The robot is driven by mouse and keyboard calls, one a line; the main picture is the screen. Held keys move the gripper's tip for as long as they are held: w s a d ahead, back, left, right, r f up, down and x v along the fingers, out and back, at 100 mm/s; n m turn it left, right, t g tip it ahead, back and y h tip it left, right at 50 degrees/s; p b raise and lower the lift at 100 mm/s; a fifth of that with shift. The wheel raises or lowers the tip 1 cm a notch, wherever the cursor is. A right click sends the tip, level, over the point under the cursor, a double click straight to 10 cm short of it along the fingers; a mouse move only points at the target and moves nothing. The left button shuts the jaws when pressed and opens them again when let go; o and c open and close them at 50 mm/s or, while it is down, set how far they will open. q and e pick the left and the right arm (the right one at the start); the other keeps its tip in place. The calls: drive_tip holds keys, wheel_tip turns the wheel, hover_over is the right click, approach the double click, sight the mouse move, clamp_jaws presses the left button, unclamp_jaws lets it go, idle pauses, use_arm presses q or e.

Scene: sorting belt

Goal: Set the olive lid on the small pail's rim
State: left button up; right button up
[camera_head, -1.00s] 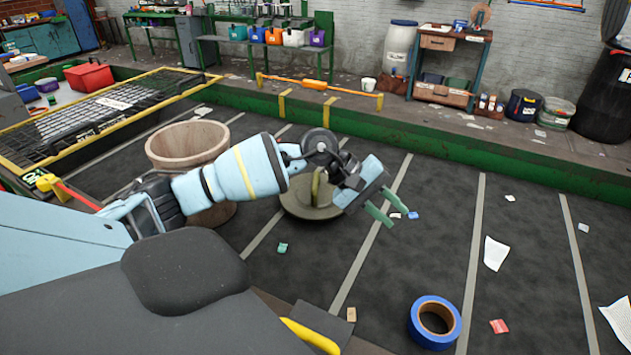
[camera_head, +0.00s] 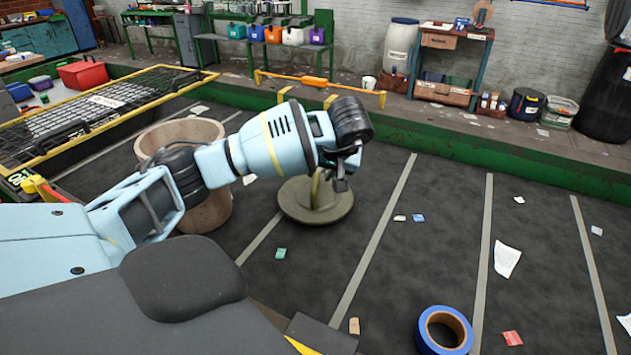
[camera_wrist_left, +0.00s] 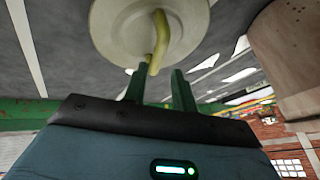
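The olive lid (camera_head: 300,208) lies flat on the dark belt, its curved handle standing up from it. The tan pail (camera_head: 208,212) stands upright to its left, open at the top and partly hidden by my left arm. My left gripper (camera_head: 341,184) is over the lid, close to the handle; the wrist hides part of it. In the left wrist view the lid (camera_wrist_left: 115,30) is ahead of two spread green fingers (camera_wrist_left: 160,75). The handle's end shows near the gap between them, and no grip is visible. The pail (camera_wrist_left: 290,60) fills the upper right there. My right gripper is out of view.
Blue tape (camera_head: 428,319) lies at the belt's front, with paper scraps (camera_head: 507,261) to the right. A black mesh panel with a yellow frame (camera_head: 100,108) lies at the left. A green curb (camera_head: 500,158) edges the belt behind. The belt right of the lid is mostly clear.

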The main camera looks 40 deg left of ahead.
sight(316, 181)
use_arm(q)
drive_tip(key=shift+x, duration=3.6)
drive_tip(key=shift+w+d, duration=0.1)
drive_tip(key=shift+w, duration=0.05)
clamp_jaws()
